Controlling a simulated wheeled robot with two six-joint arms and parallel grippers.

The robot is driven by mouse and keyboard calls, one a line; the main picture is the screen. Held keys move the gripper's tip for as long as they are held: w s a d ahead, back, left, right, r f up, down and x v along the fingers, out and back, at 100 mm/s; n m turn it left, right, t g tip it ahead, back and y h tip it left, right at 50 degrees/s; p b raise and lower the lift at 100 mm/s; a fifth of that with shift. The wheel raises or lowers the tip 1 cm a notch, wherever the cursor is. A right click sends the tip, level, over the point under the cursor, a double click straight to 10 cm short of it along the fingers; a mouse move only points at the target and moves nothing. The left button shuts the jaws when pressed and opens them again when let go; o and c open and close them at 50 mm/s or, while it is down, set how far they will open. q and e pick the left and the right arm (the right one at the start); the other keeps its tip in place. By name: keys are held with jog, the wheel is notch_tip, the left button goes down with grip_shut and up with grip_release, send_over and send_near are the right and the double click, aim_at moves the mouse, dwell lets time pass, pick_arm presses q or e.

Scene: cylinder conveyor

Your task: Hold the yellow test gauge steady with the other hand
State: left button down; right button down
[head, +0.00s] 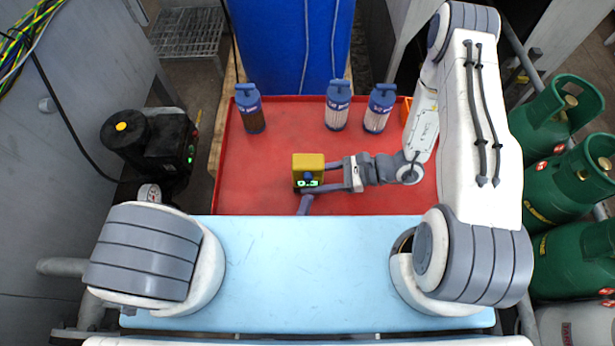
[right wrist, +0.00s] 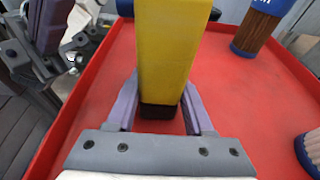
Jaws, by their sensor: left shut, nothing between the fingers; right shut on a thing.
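The yellow test gauge (head: 308,161) is a small yellow block with a dark front and green lights, over the red tray. My right gripper (head: 323,176) reaches in from the right and is shut on it. In the right wrist view the gauge (right wrist: 168,50) stands between the two purple fingers, its dark end toward the palm. My left gripper (head: 305,204) shows only as a grey-purple finger piece just below the gauge; the rest is hidden. In the right wrist view the left gripper (right wrist: 50,30) is at the upper left, apart from the gauge.
The red tray (head: 255,180) holds blue-capped cylinders: a brown one (head: 253,118) at back left and two pale ones (head: 337,115) (head: 378,117) at back right. A black machine (head: 150,145) stands left; green gas bottles (head: 560,180) stand right. The tray's left part is free.

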aim_at(310, 179)
pick_arm(q)
jog(key=shift+w, duration=0.9)
jog(key=shift+w, duration=0.1)
dwell(1.4)
jog(key=shift+w, duration=0.25)
pick_arm(e)
jog(key=shift+s, duration=0.1)
pick_arm(q)
jog(key=shift+w, duration=0.2)
jog(key=shift+w+f, duration=0.2)
jog(key=shift+w, duration=0.25)
pick_arm(e)
jog(key=shift+s, duration=0.25)
dwell(0.8)
pick_arm(q)
jog(key=shift+s, duration=0.1)
jog(key=shift+s+f, duration=0.2)
jog(key=shift+s, duration=0.25)
pick_arm(e)
jog(key=shift+f, duration=0.1)
pick_arm(q)
jog(key=shift+s+f, duration=0.15)
pick_arm(e)
jog(key=shift+w, duration=0.3)
